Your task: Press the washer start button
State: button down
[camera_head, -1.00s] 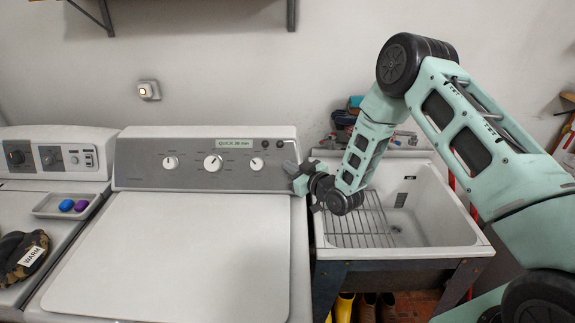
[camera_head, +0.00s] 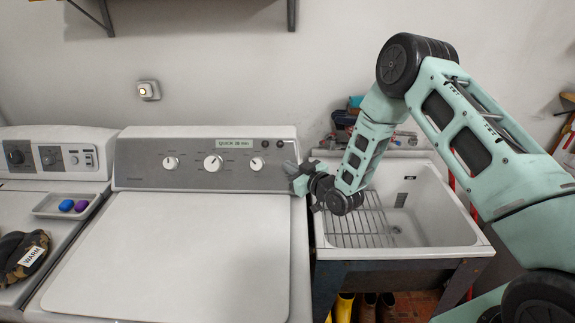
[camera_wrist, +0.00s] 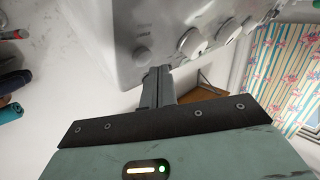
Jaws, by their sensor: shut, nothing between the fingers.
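The washer (camera_head: 170,255) is white, with a grey control panel (camera_head: 135,175) along its back. The panel carries three knobs and a "QUICK 30 min" label. My gripper (camera_head: 289,168) is shut and empty at the panel's right end, just below and right of the buttons.
A white utility tub (camera_head: 440,215) with a wire rack (camera_head: 352,228) stands right of the washer. Another machine (camera_head: 60,150) with a small tray (camera_head: 45,207) and a glove (camera_head: 20,258) is at left. A shelf bracket (camera_head: 100,12) hangs above.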

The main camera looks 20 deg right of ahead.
jog(key=shift+f, duration=0.15)
jog(key=shift+w+d+b, duration=0.1)
jog(key=shift+w+b, duration=0.25)
jog(key=shift+b, duration=0.2)
jog(key=shift+w+d+f+b, duration=0.1)
jog(key=shift+w+f+b, duration=0.2)
jog(key=shift+b, duration=0.2)
dwell(0.6)
jog(key=shift+s+r, duration=0.1)
jog(key=shift+s+a+r, duration=0.2)
jog(key=shift+s+r, duration=0.15)
jog(key=shift+s, duration=0.25)
jog(key=shift+s+a+r+p, duration=0.3)
jog(key=shift+s+r, duration=0.1)
jog(key=shift+s, duration=0.3)
jog(key=shift+s+a+r+p, duration=0.15)
jog(key=shift+s+r+p, duration=0.1)
jog(key=shift+s+r, duration=0.3)
jog(key=shift+s+a+r+p, duration=0.25)
jog(key=shift+s+r+p, duration=0.05)
jog(key=shift+s, duration=0.5)
